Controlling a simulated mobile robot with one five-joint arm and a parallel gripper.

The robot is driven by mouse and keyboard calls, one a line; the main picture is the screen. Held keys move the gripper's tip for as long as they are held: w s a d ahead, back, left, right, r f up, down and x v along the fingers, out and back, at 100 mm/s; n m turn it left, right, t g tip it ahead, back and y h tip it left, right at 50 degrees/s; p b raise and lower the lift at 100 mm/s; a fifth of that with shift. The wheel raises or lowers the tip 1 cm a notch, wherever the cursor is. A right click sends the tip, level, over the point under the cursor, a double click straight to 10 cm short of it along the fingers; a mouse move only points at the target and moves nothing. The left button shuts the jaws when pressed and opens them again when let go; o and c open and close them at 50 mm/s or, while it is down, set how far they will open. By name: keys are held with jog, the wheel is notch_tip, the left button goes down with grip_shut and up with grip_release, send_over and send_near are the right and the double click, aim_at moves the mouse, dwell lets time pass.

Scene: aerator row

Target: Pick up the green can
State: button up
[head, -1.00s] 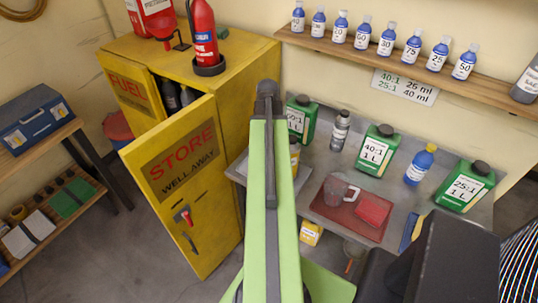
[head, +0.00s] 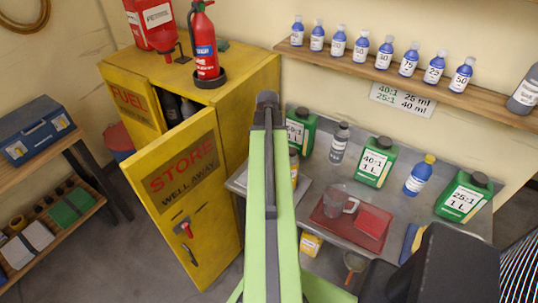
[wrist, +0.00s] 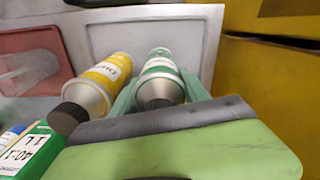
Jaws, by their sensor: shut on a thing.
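The green can (wrist: 160,68), with a white label band and a grey shoulder, is in the middle of the wrist view. My gripper (wrist: 158,86) has its teal fingers on both sides of it and is shut on it. The can is tilted in this view, over or on a grey tray (wrist: 205,30); I cannot tell whether it touches the tray. A yellow can (wrist: 103,82) with a dark cap is just left of it. In the head view my arm hides the green can and the gripper; part of the yellow can (head: 294,168) shows beside the arm.
Green jugs (head: 375,162), a grey bottle (head: 339,142) and a blue bottle (head: 419,175) stand on the metal bench. A red tray (head: 340,232) holds a clear jug and a red block. The yellow fuel cabinet (head: 180,190), door open, is left of my arm.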

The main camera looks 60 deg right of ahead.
notch_tip(320, 180, up, 10)
jog(key=p, duration=0.8)
jog(key=shift+f+p, duration=0.25)
jog(key=shift+p, duration=0.05)
notch_tip(320, 180, down, 9)
jog(key=b, duration=0.9)
